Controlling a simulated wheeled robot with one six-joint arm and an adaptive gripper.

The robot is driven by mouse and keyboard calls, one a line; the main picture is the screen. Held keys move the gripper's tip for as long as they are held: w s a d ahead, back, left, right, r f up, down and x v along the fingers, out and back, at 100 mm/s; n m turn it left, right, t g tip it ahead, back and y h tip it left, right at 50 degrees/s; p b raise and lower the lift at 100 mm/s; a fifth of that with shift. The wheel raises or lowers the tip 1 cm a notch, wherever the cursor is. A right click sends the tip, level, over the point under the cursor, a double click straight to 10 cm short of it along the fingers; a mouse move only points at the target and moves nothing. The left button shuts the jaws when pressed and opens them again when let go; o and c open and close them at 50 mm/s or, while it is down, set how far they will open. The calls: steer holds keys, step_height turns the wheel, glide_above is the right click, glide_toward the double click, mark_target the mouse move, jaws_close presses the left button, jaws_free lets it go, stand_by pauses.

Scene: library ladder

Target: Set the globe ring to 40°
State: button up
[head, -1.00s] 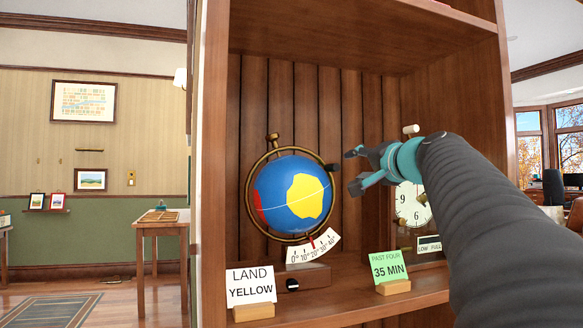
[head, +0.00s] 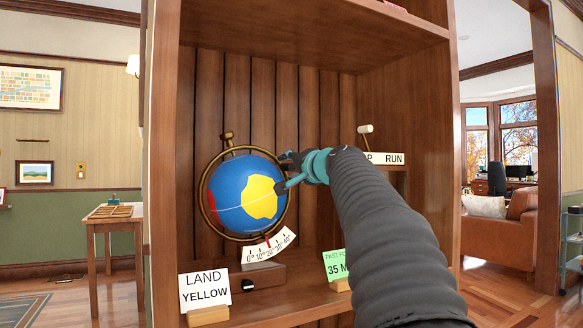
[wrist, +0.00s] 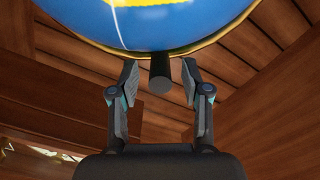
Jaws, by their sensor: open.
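The globe (head: 228,205), blue with a yellow patch and some red at its left, stands in a shelf bay inside a brass ring (head: 247,149). Below it is a white scale (head: 262,251) marked 0° to 40°. A red pointer (head: 267,240) sits around 20°, though it is small to read exactly. My gripper (head: 284,172) is open at the right side of the ring. In the wrist view, a dark knob (wrist: 160,72) projects from the ring between my open fingers (wrist: 160,82), with a gap on both sides. My gripper hides the knob in the head view.
A LAND YELLOW card (head: 206,290) stands in front of the globe base. A green card (head: 336,266) stands further right, partly behind my arm. A lever (head: 365,129) with a pale knob is at the bay's right. Shelf walls close in both sides.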

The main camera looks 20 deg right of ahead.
jaws_close()
steer(key=shift+r, duration=0.1)
steer(key=a+r+n, duration=0.2)
steer(key=a+n, duration=0.1)
steer(key=shift+r+n+b, duration=0.4)
jaws_free()
steer(key=shift+d, duration=0.1)
steer(key=shift+s, duration=0.15)
